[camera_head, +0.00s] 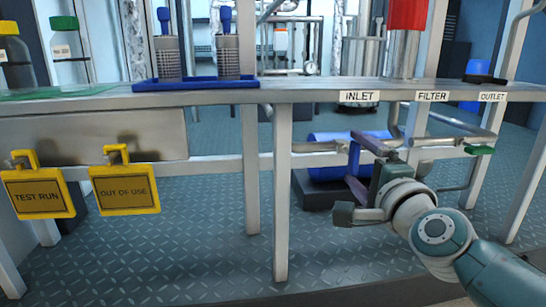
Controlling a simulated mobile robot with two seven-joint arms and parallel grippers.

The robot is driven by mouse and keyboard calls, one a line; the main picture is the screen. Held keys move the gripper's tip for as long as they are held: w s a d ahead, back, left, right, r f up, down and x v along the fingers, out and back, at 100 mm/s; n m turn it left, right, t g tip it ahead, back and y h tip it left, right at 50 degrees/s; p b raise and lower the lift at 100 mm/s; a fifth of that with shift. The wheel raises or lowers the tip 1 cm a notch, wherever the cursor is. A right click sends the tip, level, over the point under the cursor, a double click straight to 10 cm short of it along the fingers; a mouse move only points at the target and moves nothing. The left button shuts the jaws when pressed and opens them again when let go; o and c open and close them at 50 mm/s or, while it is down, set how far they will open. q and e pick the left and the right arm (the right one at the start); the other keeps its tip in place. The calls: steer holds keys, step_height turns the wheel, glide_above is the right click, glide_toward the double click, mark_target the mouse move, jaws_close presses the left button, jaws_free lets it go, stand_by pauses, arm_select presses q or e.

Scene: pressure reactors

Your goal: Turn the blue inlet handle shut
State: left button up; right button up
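The blue inlet handle (354,158) hangs upright below the shelf, under the INLET label (360,96), across a roughly level pipe. My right gripper (351,157) comes in from the lower right. Its two fingers are apart, one above the other, with their tips close to the handle. The handle shows in the gap between the tips; I cannot tell whether they touch it. My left gripper is not in view.
A blue cylinder (325,148) lies behind the handle. A green handle (480,150) is at the right under the OUTLET label (492,97). The shelf edge (300,95) runs above my gripper, and a frame post (282,200) stands to its left. Yellow tags (130,190) hang at left.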

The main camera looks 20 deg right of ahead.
steer(key=shift+o, duration=0.3)
steer(key=shift+s, duration=0.15)
steer(key=shift+s+a+r+p, duration=0.1)
steer(key=shift+s+p, duration=0.2)
steer(key=shift+p, duration=0.05)
steer(key=p+v, duration=0.3)
steer(key=v, duration=0.6)
steer(key=shift+a+p, duration=0.1)
steer(key=shift+p, duration=0.2)
